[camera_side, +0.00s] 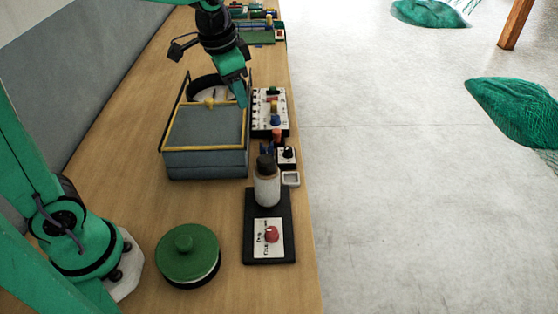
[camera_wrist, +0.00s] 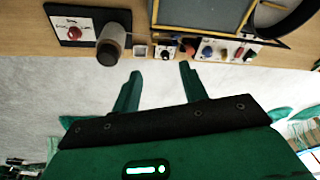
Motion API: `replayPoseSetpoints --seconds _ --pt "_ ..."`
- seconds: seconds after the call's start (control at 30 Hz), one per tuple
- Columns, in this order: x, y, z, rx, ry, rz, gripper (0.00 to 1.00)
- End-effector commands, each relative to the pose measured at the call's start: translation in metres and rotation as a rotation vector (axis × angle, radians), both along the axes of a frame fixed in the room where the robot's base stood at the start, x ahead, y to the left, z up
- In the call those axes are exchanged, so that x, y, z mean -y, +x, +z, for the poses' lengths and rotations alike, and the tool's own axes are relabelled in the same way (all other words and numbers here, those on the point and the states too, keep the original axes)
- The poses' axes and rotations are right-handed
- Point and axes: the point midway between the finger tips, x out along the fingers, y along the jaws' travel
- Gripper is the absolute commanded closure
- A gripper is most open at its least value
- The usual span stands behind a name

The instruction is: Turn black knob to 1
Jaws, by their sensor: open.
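The black knob (camera_side: 288,153) sits on a small white plate at the right edge of the bench in the side view. It also shows in the wrist view (camera_wrist: 166,50), beyond the fingertips and between them in the picture. My gripper (camera_side: 241,98) is above the blue-grey box, behind and left of the knob in the side view. In the wrist view my gripper (camera_wrist: 160,70) has its two green fingers spread with nothing between them. It is apart from the knob. The numbers around the knob are too small to read.
A panel with coloured knobs (camera_side: 268,112) lies behind the black knob. A dark-capped bottle (camera_side: 267,185) and a small white dish (camera_side: 291,179) stand in front of it. The box (camera_side: 207,163) is to the left. A red knob (camera_side: 271,234) and green lidded pot (camera_side: 187,255) are nearer.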

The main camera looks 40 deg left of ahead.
Motion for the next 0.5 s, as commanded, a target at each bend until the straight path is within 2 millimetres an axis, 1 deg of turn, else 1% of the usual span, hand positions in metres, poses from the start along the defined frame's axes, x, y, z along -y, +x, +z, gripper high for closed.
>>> replayPoseSetpoints --seconds 0.03,0.1,0.27,0.5 --pt "0.002 0.01 -0.006 -0.017 0.005 -0.02 0.57" --pt "0.005 0.022 -0.013 -0.036 0.011 -0.05 0.57" --pt "0.011 0.049 -0.033 -0.078 0.025 -0.119 0.57" --pt "0.022 0.087 -0.07 -0.142 0.041 -0.224 0.57"
